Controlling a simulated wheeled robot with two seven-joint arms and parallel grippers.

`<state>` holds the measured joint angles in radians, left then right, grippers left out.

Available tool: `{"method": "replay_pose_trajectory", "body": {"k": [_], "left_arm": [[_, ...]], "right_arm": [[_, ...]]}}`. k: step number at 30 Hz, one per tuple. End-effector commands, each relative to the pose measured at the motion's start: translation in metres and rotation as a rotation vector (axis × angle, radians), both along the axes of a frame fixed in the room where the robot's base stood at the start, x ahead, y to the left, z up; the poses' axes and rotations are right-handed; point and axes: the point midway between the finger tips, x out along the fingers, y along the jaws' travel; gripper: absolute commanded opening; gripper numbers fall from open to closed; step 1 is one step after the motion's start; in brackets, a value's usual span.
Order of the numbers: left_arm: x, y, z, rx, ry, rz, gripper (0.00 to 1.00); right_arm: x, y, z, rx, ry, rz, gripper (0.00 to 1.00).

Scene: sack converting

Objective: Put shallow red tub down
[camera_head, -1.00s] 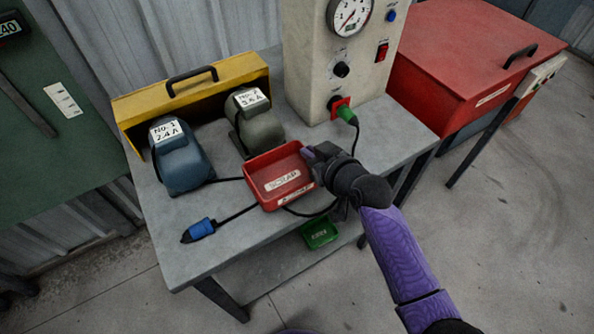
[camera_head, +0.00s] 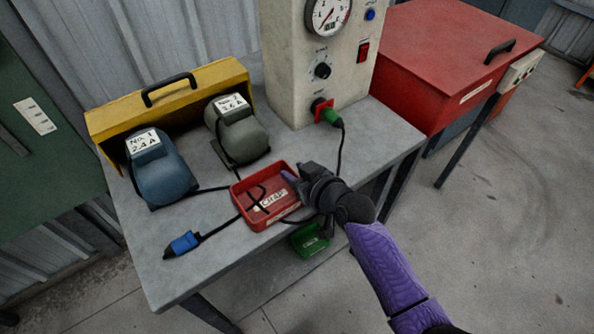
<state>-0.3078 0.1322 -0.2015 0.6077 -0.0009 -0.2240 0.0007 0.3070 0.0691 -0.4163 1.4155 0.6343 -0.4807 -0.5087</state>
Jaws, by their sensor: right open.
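The shallow red tub (camera_head: 246,188), with a white label inside, sits on the grey bench (camera_head: 190,262) near its front edge. It appears to rest on the bench top. A dark cable shows across the inside of the tub. My right gripper (camera_head: 288,176) is open at the tub's right rim, with its fingertips close to that rim. I cannot tell whether they touch it. My left gripper is not in view.
A blue motor (camera_head: 162,177) and a grey-green motor (camera_head: 238,136) stand behind the tub, before a yellow cover (camera_head: 130,113). A tester with a gauge (camera_head: 300,70) stands behind. A blue plug (camera_head: 183,243) lies front left. A green tub (camera_head: 310,240) sits below the bench top.

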Motion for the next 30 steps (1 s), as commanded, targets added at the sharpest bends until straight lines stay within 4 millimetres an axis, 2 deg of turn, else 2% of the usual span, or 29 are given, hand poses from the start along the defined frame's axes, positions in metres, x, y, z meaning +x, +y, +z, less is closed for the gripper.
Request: {"method": "replay_pose_trajectory", "body": {"k": [5,12,18,24,26,27,29,30], "left_arm": [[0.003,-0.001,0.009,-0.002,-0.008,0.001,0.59],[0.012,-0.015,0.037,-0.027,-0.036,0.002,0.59],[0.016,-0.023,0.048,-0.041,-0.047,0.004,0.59],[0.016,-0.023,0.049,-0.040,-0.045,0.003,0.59],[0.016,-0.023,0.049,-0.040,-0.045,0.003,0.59],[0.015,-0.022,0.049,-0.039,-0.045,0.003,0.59],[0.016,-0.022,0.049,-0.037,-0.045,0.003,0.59],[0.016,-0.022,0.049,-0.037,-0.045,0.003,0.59]], "right_arm": [[-0.007,-0.006,0.009,-0.001,-0.002,-0.001,0.41],[-0.052,-0.038,0.034,-0.004,-0.001,0.001,0.41],[-0.082,-0.060,0.047,-0.001,-0.001,0.001,0.41],[-0.090,-0.066,0.049,0.000,0.000,0.001,0.41],[-0.091,-0.069,0.040,-0.008,0.019,-0.014,0.41],[-0.093,-0.076,0.023,-0.026,0.056,-0.043,0.41],[-0.104,-0.095,-0.024,-0.077,0.160,-0.116,0.41],[-0.121,-0.112,-0.065,-0.123,0.255,-0.177,0.41]]}}
